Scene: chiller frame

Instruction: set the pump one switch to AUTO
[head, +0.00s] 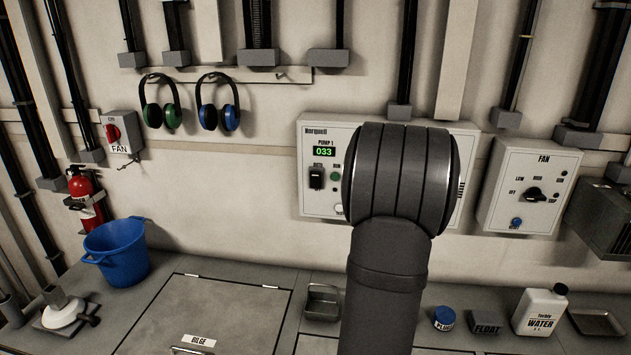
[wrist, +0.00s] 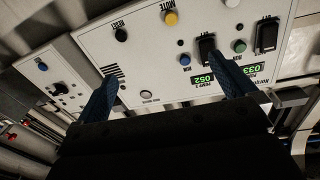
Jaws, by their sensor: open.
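The pump panel (head: 308,203) is a white box on the wall, its right part hidden behind my arm in the head view. The pump one switch (head: 317,177) is a black knob below the green 033 display; its setting is too small to read. In the wrist view, which is roughly upside down, that switch (wrist: 267,36) is at the upper right, outside my right-hand finger. A second black switch (wrist: 207,47) sits by the 052 display, close to that finger's tip. My gripper (wrist: 166,70) is open, its blue fingers wide apart with nothing between them.
The panel also carries a yellow button (wrist: 171,19) and a black reset button (wrist: 121,35). A fan box (head: 525,190) hangs to the right. Ear defenders (head: 219,105) hang to the upper left. A blue bucket (head: 117,252) and a water bottle (head: 540,311) stand on the bench.

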